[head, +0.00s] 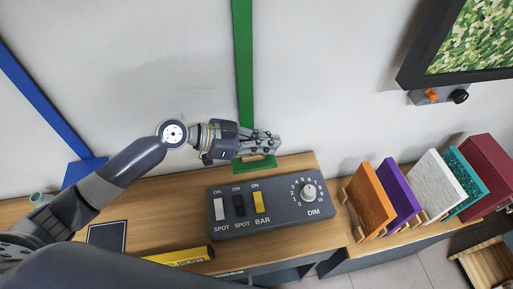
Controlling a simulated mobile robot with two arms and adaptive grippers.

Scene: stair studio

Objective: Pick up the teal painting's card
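My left gripper (264,147) reaches in from the left, its fingers pointing right, just above a green stand (252,165) at the table's back edge. A small tan piece shows at the stand under the fingers. I cannot tell whether the fingers touch it or how far apart they are. A speckled teal panel (466,178) leans in a row at the right, between a white panel (437,176) and a dark red panel (488,170). It is well away from my gripper. No card can be clearly made out. My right gripper is not in view.
A grey control box (270,225) with switches and a dial stands on the wooden table. Orange (368,200) and purple (400,186) panels lean on its right. A yellow level (182,257) lies in front. A framed green picture (482,40) hangs at the upper right.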

